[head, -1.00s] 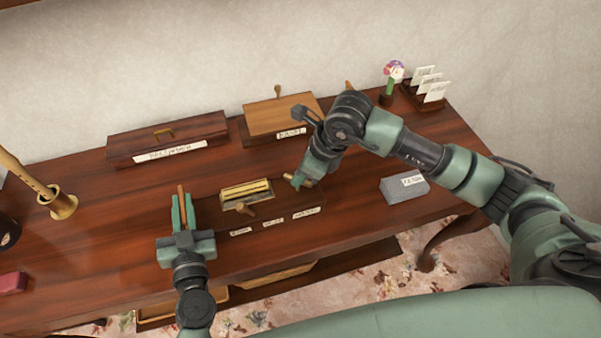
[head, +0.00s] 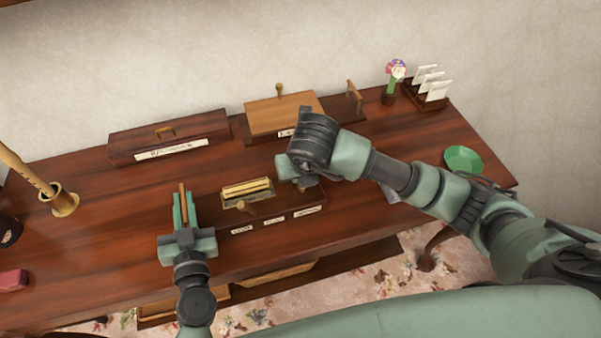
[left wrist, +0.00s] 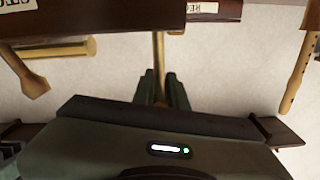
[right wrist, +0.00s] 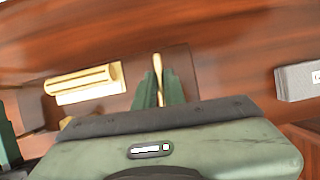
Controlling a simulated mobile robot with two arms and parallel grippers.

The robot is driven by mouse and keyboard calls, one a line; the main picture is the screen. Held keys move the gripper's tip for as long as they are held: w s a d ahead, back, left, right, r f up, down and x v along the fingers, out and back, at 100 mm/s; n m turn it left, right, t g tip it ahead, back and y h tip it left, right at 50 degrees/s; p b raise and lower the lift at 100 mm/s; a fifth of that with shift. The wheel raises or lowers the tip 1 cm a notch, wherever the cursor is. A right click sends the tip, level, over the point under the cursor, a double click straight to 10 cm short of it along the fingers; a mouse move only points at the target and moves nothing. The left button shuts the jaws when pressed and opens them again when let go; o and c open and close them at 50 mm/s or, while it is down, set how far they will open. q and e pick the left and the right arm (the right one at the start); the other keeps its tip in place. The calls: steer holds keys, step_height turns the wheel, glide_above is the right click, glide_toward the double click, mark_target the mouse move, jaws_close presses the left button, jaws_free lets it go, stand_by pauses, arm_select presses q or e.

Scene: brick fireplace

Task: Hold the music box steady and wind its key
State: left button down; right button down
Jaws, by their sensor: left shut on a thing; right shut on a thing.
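The music box, with a brass cylinder (head: 247,188), sits on a dark wooden base on the desk; the cylinder also shows in the right wrist view (right wrist: 85,84). My right gripper (right wrist: 158,88) is shut on a slim brass key (right wrist: 158,65) at the right of the base. In the head view my right wrist and hand (head: 290,168) largely hide the key. A wooden knob (head: 245,207) is in front of the cylinder.
Behind stand a long dark box (head: 165,140) and a wooden-lidded box (head: 282,115). A brass holder with a flute (head: 62,203) is at the left. A card rack (head: 428,92), flower (head: 392,80) and green dish (head: 463,158) are right. A grey box (right wrist: 298,80) is beside the base.

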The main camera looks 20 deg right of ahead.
arm_select(q)
steer(key=shift+f, duration=0.1)
arm_select(e)
steer(key=m, duration=0.2)
steer(key=m+h, duration=0.1)
steer(key=m, duration=0.1)
steer(key=shift+a+m+h, duration=0.2)
steer(key=shift+m+h, duration=0.1)
steer(key=m, duration=0.2)
steer(key=m+g+h, duration=0.1)
steer(key=m, duration=0.1)
steer(key=shift+w+r+m+h, duration=0.1)
steer(key=shift+w+m+h, duration=0.1)
steer(key=shift+m+h, duration=0.1)
steer(key=m+g, duration=0.1)
steer(key=m, duration=0.2)
steer(key=m+g+h, duration=0.1)
steer(key=m, duration=0.2)
steer(key=shift+a+g, duration=0.15)
steer(key=shift+g, duration=0.15)
steer(key=shift+m, duration=0.3)
steer(key=c, duration=1.5)
jaws_free()
steer(key=v, duration=1.1)
steer(key=shift+a+r, duration=0.25)
steer(key=shift+r, duration=0.1)
